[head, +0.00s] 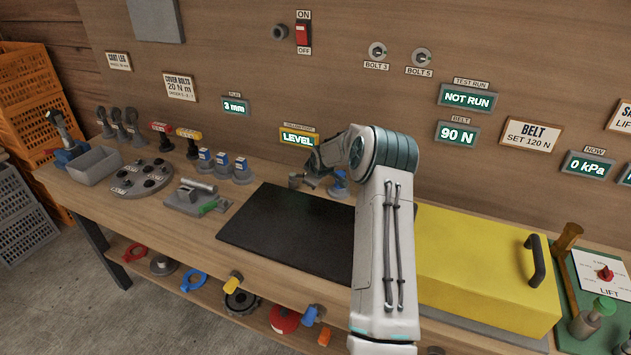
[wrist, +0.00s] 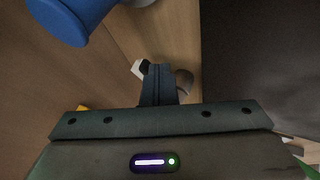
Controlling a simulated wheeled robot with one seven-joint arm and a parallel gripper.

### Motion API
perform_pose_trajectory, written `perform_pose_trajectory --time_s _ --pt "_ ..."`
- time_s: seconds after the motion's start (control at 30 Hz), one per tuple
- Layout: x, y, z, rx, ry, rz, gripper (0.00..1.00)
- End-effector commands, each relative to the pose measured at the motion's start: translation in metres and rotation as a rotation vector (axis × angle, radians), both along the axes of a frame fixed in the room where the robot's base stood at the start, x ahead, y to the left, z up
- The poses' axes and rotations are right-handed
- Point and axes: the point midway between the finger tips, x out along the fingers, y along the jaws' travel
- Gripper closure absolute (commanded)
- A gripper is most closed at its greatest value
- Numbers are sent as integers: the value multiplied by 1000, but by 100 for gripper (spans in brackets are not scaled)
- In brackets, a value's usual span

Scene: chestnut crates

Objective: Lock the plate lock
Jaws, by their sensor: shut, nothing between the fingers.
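No label I can read names the plate lock. A black plate (head: 285,231) lies flat on the bench; its dark surface fills the right of the wrist view (wrist: 265,60). A small grey cylindrical piece (head: 295,181) stands by the plate's back edge; in the wrist view a grey-brown round piece (wrist: 184,80) shows just right of my fingers. I cannot tell whether this is the lock. My gripper (head: 309,181) is shut and empty, low beside that piece; its fingers (wrist: 158,82) are together. Contact is unclear, as the fingers hide part of it.
A blue-topped piece (head: 340,182) stands close right of my gripper and looms in the wrist view (wrist: 68,20). A yellow cover (head: 480,262) fills the bench right of my arm. The sign above reads LEVEL (head: 298,139).

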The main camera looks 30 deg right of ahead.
Motion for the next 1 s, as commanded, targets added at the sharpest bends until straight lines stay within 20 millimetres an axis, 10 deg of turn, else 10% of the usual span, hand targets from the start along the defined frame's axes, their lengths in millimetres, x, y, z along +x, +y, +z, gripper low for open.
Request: perform_pose_trajectory --time_s 1.0 --pt "7 -16 3 -3 -10 -4 100"
